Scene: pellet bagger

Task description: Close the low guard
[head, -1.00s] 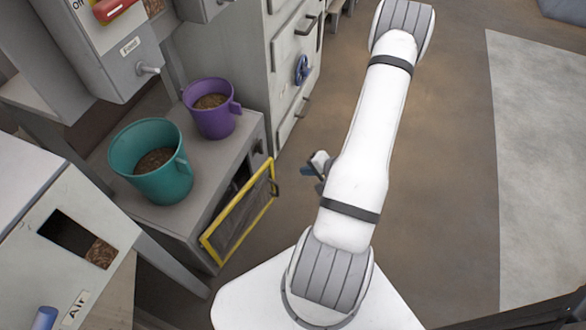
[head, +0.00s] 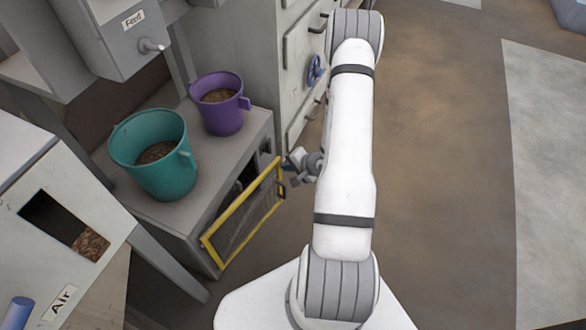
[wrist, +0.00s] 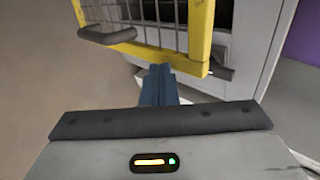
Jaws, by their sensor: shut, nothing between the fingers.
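The low guard (head: 236,238), a yellow frame with wire mesh, stands swung out from the front of the low grey cabinet; a dark opening shows behind it. It has a dark handle (wrist: 107,35), and its yellow frame also fills the top of the wrist view (wrist: 200,38). My gripper (head: 291,162) is just beyond the guard's far right end in the head view. In the wrist view its blue fingers (wrist: 158,72) are together and empty, their tips at the frame's lower edge. I cannot tell whether they touch it.
A teal bucket (head: 152,178) and a purple bucket (head: 222,116), both holding brown pellets, stand on the cabinet top (head: 212,164). A tall grey cabinet with a blue handwheel (head: 314,68) is behind. Open floor (head: 440,170) lies to the right.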

